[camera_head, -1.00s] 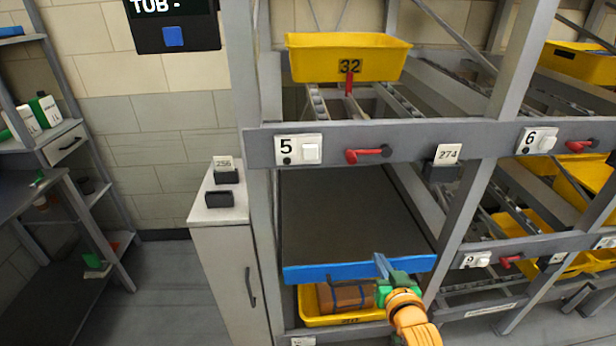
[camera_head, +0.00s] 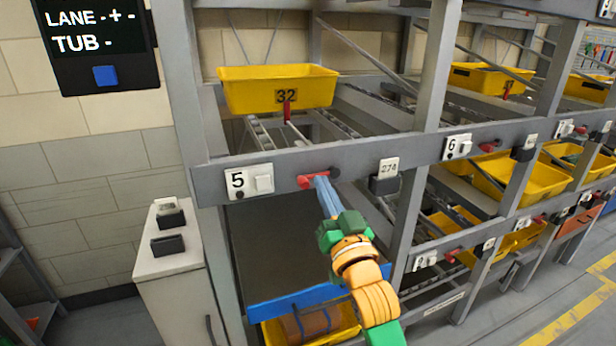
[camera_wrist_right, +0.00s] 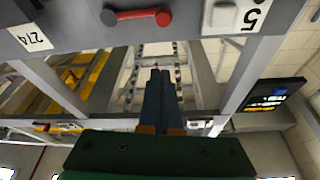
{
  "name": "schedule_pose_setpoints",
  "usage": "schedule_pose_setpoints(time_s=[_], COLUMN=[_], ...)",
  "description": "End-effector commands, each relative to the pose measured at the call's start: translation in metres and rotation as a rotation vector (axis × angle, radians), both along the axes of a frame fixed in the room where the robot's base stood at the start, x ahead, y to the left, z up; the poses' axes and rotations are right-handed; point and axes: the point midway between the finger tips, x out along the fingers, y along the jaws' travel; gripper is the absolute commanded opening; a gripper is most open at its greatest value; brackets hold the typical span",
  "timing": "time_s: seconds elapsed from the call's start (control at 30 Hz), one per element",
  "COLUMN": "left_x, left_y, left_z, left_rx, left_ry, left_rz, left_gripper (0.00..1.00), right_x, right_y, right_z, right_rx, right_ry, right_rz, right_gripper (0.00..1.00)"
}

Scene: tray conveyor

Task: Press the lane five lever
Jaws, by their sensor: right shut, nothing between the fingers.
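The lane five lever (camera_head: 307,181) is a small red handle on the grey front rail, right of the "5" label (camera_head: 237,181). It lies sideways and also shows at the top of the wrist view (camera_wrist_right: 137,15). My right gripper (camera_head: 320,184) is shut and empty, its blue fingers pointing up at the lever. In the head view the fingertips overlap the lever's right part. In the wrist view the fingertips (camera_wrist_right: 160,73) show apart from the lever, so contact cannot be told. My left gripper is out of view.
Yellow tub 32 (camera_head: 262,95) sits on the lane above the rail, behind a red stop (camera_head: 287,108). A white switch (camera_head: 264,179) and a "274" tag holder (camera_head: 384,183) flank the lever. A blue-edged shelf (camera_head: 290,303) lies below.

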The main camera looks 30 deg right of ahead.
Motion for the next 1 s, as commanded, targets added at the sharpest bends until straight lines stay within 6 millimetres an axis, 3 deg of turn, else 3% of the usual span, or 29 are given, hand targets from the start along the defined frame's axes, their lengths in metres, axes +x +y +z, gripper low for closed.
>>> schedule_pose_setpoints(time_s=[0.03, 0.33, 0.4, 0.6, 1.0], left_x=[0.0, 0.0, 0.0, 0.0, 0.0], left_y=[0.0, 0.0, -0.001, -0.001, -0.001], left_z=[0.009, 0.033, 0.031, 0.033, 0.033], left_rx=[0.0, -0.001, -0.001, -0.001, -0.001], left_ry=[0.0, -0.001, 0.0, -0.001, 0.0], left_rz=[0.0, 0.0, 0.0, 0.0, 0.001], left_gripper=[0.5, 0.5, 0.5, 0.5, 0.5], right_x=[0.01, 0.068, 0.067, 0.067, 0.067], right_y=[-0.003, -0.021, -0.017, -0.013, -0.012], right_z=[0.01, 0.03, 0.009, -0.012, -0.016], right_rx=[0.0, -0.001, 0.002, 0.0, -0.002], right_ry=[-0.001, 0.001, 0.006, 0.002, 0.002], right_rz=[0.0, -0.002, 0.0, 0.0, -0.001], right_gripper=[0.0, 0.0, 0.0, 0.0, 0.0])
